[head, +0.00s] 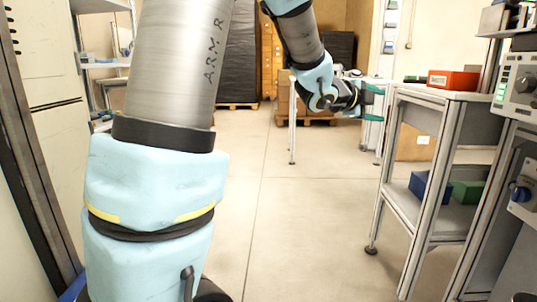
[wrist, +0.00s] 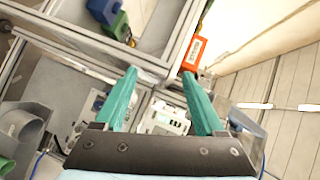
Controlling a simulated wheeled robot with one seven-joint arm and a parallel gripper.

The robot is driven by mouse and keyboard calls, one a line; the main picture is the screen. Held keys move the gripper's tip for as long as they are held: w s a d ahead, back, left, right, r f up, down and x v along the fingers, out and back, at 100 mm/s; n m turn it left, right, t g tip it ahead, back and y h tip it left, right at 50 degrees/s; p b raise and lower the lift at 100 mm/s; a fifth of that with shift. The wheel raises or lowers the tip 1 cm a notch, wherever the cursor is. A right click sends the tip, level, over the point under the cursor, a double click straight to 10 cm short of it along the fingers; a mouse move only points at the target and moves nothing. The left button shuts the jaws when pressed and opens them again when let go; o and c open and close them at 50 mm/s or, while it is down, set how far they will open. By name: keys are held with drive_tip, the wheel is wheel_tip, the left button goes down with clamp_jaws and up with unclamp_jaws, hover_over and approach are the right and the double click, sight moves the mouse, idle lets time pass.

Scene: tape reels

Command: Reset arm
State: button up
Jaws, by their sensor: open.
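My gripper (head: 382,104) shows in the head view at the end of my raised arm, right of the middle and close to the left end of the shelf rack. Its two teal fingers point right and stand apart with nothing between them. In the wrist view my gripper (wrist: 160,73) is also open and empty, its fingers spread over the rack and the equipment behind them. The large grey and light blue arm links fill the left of the head view and hide part of the room.
A metal shelf rack (head: 452,97) stands at the right, with a red box (head: 453,80) on top and a blue bin (head: 430,188) and green bin (head: 467,191) lower down. A machine panel (head: 520,85) is at the far right. The floor (head: 305,215) in the middle is clear.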

drive_tip(key=w+a+f+n+y, duration=0.1)
drive_tip(key=a+f+n+y, duration=0.5)
drive_tip(key=a, duration=0.5)
drive_tip(key=a+f+n+y, duration=0.3)
drive_tip(key=a+f+n, duration=0.45)
drive_tip(key=a, duration=0.35)
drive_tip(key=s+a+f+n+g+y, duration=0.1)
drive_tip(key=s+a+f+n+g, duration=0.1)
drive_tip(key=s+a+f+n, duration=0.25)
drive_tip(key=s+a+f+n+g+y, duration=0.25)
drive_tip(key=s+a+n, duration=0.2)
drive_tip(key=s, duration=0.35)
drive_tip(key=s+a+f+n+g, duration=0.3)
drive_tip(key=s+a, duration=0.2)
drive_tip(key=s, duration=0.1)
wheel_tip(320, 180, up, 28)
drive_tip(key=p, duration=2.8)
drive_tip(key=shift+w+d+r+t, duration=0.2)
drive_tip(key=shift+w+t, duration=0.15)
drive_tip(key=shift+c, duration=0.4)
